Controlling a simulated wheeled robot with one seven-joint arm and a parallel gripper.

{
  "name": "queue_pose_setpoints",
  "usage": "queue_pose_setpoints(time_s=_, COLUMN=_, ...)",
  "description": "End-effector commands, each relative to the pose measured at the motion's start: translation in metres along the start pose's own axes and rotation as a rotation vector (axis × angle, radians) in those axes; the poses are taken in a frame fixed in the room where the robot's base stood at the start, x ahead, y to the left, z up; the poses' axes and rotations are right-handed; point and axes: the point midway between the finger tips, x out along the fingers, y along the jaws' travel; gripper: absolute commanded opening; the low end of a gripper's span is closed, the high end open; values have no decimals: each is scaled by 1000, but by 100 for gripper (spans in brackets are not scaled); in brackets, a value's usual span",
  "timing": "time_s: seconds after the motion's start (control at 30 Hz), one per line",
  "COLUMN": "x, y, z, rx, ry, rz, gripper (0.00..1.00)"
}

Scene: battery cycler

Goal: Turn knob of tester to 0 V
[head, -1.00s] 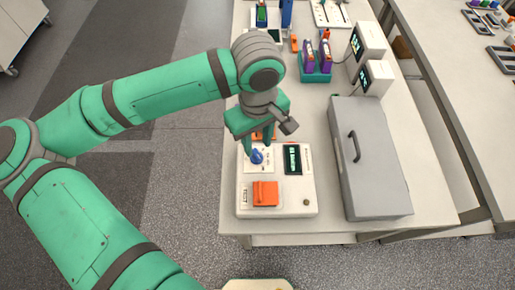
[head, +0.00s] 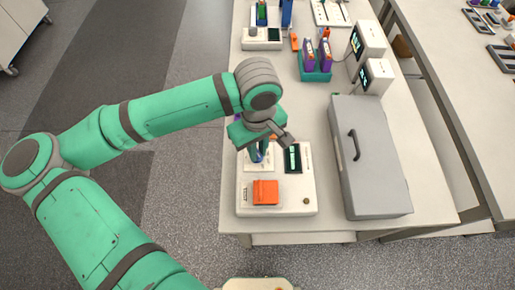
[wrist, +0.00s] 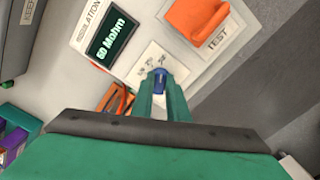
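The tester (head: 306,190) is a white box at the near end of the table, with a dark screen (head: 292,158). In the wrist view the screen (wrist: 111,37) reads "60 Mohm" in green. The blue knob (wrist: 159,79) sits on a pale dial plate (wrist: 146,62) with small marks too blurred to read. My gripper (wrist: 160,90) points down over the knob, one green finger on each side, and looks shut on it. The fingers partly hide the knob. An orange block (wrist: 197,18) marked TEST is on the same tester.
A grey case with a handle (head: 368,155) stands right of the tester. Behind are a teal holder (head: 316,72) with purple cells, white devices with screens (head: 374,76) and another small device (head: 262,42). The near table edge is just in front of the tester.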

Motion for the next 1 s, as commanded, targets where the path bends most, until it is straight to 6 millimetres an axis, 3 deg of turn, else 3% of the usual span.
queue_pose_setpoints(time_s=0.43, x=-1, y=0, z=-1, rx=-125, ry=2, rz=-1, gripper=0)
queue_pose_setpoints(time_s=1.0, x=-1, y=2, z=-1, rx=-641, ry=3, rz=-1, gripper=0)
